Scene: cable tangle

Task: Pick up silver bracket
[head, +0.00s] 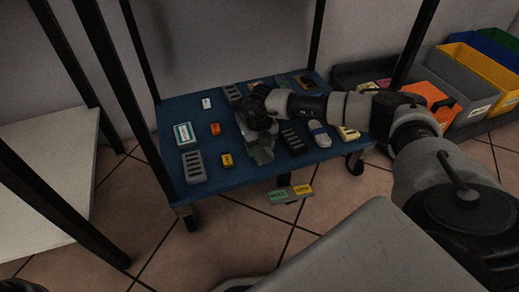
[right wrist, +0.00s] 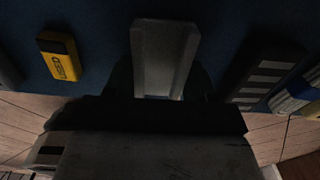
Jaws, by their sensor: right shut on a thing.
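The silver bracket (right wrist: 163,55) is a grey channel-shaped piece with raised sides. In the right wrist view it is at the upper middle, with its lower end between the dark fingers of my right gripper (right wrist: 158,90). In the head view my right gripper (head: 260,142) points down over the middle of the blue cart top and is shut on the bracket. The bracket's pale end (head: 263,156) shows below the gripper; the rest is hidden. I cannot tell whether it touches the surface. My left gripper is not in view.
The blue cart top (head: 236,179) also holds a grey slotted block (head: 193,167), a yellow block (head: 227,160), an orange block (head: 215,129), a green-and-white box (head: 184,135) and a dark slotted block (head: 293,138). Dark posts frame the cart. Coloured bins (head: 484,75) stand at right.

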